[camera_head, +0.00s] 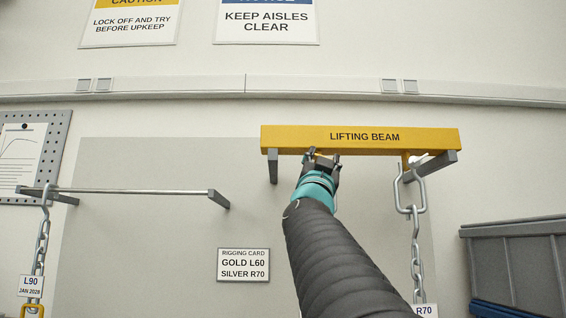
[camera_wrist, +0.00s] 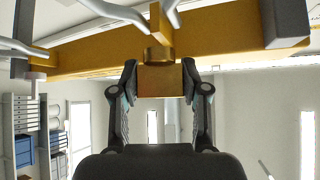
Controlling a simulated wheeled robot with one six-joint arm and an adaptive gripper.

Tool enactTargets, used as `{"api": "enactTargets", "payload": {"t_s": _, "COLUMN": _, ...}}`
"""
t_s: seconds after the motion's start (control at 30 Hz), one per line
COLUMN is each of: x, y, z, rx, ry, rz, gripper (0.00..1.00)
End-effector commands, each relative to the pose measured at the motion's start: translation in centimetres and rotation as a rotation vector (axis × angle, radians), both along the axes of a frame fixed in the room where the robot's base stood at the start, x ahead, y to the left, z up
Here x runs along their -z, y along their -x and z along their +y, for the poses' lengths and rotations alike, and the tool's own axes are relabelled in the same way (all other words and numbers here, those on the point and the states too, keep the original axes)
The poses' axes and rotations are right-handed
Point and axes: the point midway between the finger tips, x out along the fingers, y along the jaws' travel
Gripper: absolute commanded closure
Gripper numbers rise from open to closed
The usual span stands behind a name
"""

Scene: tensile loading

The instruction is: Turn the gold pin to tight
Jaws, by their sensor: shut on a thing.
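The gold pin (camera_wrist: 160,79) shows in the wrist view as a square gold block with a round collar against the yellow lifting beam (camera_wrist: 225,30). My gripper (camera_wrist: 160,85) is shut on the block, with one finger on each side. How tight the pin is cannot be told. In the head view my gripper (camera_head: 322,163) is at the underside of the lifting beam (camera_head: 360,138), left of its middle, and mostly hides the pin. A silver pin (camera_wrist: 37,76) shows at the left of the wrist view.
A chain tagged L90 (camera_head: 32,284) hangs from the rail (camera_head: 130,191) at left. A rigging card (camera_head: 243,265) reads gold L60, silver R70.

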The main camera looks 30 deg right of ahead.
Motion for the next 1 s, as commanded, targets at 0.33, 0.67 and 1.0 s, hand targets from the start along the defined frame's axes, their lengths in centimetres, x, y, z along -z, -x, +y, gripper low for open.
{"api": "enactTargets", "payload": {"t_s": 0.33, "x": -0.47, "y": -0.1, "z": 0.16, "rx": -0.004, "ry": -0.188, "rz": -0.115, "gripper": 0.9}}
{"api": "enactTargets", "payload": {"t_s": 0.67, "x": -0.11, "y": -0.07, "z": 0.1, "rx": -0.003, "ry": -0.427, "rz": -0.264, "gripper": 0.9}}
{"api": "enactTargets", "payload": {"t_s": 1.0, "x": -0.09, "y": 0.02, "z": 0.05, "rx": -0.001, "ry": -0.574, "rz": -0.355, "gripper": 0.9}}
